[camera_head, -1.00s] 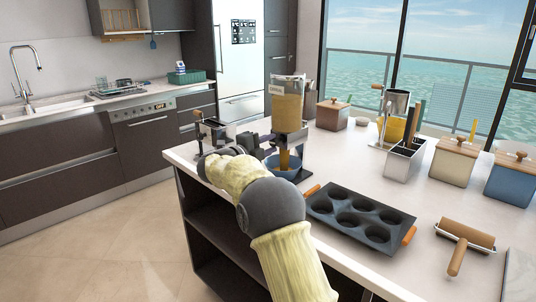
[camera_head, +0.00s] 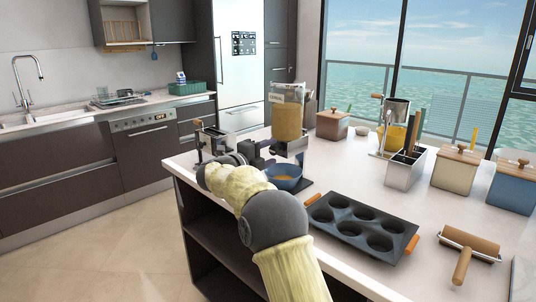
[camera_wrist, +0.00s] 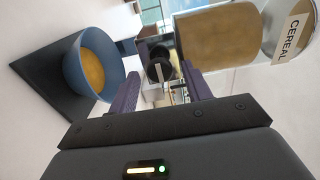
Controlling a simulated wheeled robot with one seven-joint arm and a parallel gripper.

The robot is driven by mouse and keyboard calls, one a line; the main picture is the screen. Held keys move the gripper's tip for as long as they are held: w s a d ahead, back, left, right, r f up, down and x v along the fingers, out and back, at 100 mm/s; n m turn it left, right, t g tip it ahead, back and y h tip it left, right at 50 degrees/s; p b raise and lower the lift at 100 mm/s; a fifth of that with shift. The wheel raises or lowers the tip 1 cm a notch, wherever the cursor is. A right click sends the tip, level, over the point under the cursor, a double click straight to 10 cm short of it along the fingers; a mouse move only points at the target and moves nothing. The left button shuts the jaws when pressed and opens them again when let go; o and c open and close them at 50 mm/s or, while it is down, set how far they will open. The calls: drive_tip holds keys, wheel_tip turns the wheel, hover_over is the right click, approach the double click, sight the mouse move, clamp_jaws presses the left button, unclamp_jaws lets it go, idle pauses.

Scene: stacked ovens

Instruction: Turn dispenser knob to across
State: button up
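The cereal dispenser (camera_head: 287,112) stands on the counter, its clear hopper holding tan cereal. In the wrist view the hopper (camera_wrist: 222,38) lies at the upper right with a CEREAL label. The dark round dispenser knob (camera_wrist: 159,71) shows between my two purple fingers, slightly beyond their tips. My gripper (camera_wrist: 160,76) is open, a finger on either side of the knob; I cannot tell whether either touches it. In the head view my gripper (camera_head: 262,155) is beside the dispenser's lower part, which hides the knob. A blue bowl (camera_head: 284,178) with cereal sits under the outlet.
A dark muffin tin (camera_head: 362,222) and a rolling pin (camera_head: 469,247) lie on the counter at right front. A metal device (camera_head: 212,140) stands left of the dispenser. Canisters (camera_head: 455,167) and a utensil holder (camera_head: 405,168) stand behind.

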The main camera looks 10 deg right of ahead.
drive_tip(key=shift+a, duration=0.1)
drive_tip(key=v, duration=1.7)
drive_tip(key=shift+s, duration=0.15)
